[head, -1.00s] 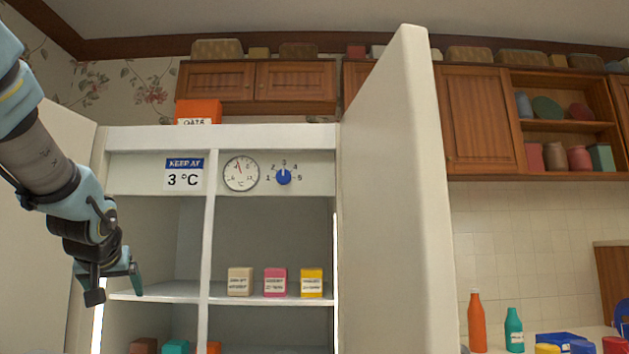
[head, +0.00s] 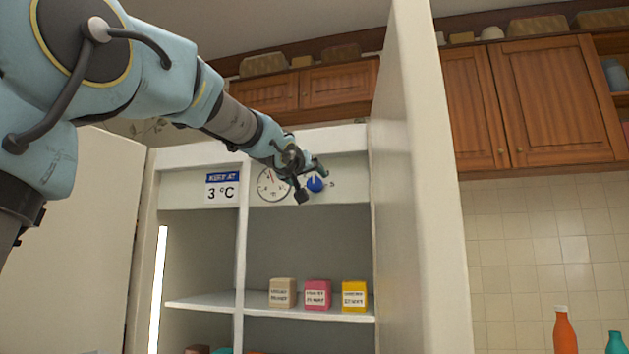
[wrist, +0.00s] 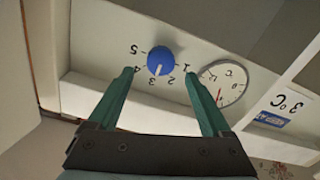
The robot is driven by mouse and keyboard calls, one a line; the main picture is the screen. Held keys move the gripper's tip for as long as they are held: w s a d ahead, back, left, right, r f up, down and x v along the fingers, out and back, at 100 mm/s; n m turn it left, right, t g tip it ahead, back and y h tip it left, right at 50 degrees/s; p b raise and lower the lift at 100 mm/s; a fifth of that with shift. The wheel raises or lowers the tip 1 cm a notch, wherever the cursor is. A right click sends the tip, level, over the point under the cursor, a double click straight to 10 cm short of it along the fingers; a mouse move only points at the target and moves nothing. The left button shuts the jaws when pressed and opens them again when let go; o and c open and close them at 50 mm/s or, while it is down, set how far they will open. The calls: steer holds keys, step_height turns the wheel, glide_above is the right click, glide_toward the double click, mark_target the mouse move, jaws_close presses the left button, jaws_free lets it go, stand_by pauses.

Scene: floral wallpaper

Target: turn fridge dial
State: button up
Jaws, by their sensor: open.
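The blue fridge dial (head: 315,184) is on the white panel at the top of the open fridge. In the wrist view, which is upside down, the dial (wrist: 161,60) has numbers 1 to 5 around it. Its white mark points close to 3. My gripper (head: 311,182) is in front of the dial and hides part of its scale in the head view. In the wrist view my gripper (wrist: 159,75) is open, with its green fingers on either side of the dial. I cannot tell whether they touch the panel. A round gauge (wrist: 223,84) with a red needle is beside the dial.
A sign (head: 223,187) reads "KEEP AT 3 °C". The open fridge door (head: 415,200) stands to the right of the dial. Tan (head: 283,293), pink (head: 318,294) and yellow (head: 354,295) boxes sit on the shelf below, with clear space above them.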

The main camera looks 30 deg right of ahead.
mark_target(314, 183)
steer(key=p+x, duration=0.1)
steer(key=x, duration=0.4)
jaws_close()
stand_by(0.7)
